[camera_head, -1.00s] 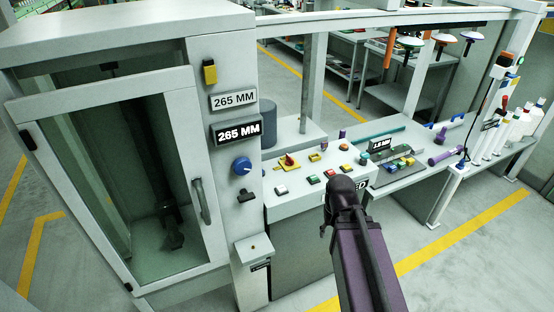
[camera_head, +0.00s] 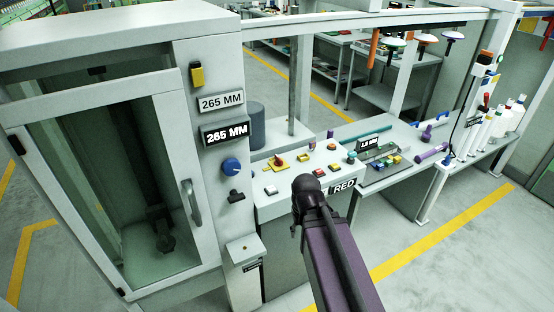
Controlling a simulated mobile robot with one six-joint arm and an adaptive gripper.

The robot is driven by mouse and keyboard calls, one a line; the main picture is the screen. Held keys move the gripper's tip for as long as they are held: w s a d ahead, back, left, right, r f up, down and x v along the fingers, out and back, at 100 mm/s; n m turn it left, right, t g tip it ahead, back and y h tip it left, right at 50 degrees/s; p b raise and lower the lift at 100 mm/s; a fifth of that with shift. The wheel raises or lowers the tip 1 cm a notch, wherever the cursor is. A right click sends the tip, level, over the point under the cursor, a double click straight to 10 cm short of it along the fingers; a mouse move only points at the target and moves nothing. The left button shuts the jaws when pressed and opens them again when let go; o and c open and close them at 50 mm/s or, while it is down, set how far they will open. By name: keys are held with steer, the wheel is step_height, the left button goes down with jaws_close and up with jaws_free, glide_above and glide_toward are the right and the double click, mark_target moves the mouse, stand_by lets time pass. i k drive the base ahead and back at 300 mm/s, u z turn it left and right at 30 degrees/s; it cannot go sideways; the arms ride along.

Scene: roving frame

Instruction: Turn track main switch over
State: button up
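A rotary switch with a red handle on a yellow plate (camera_head: 277,161) sits at the back left of the pale control panel (camera_head: 285,205). It looks like a main switch, but I read no label naming it. A blue round knob (camera_head: 231,166) is on the cabinet post to its left. My purple arm rises from the bottom of the picture, and its dark joint is in front of the panel's front edge. My gripper is not clearly visible; the arm seems to hide it.
Several buttons, including a yellow and red one (camera_head: 311,145), sit on the panel. A glass-doored cabinet (camera_head: 185,95) stands at left. A workbench (camera_head: 405,172) with coloured parts is at right. Floor is clear in front of the bench.

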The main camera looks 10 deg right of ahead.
mark_target(279, 162)
steer(key=z, duration=0.05)
steer(key=i, duration=1)
steer(key=u, duration=0.05)
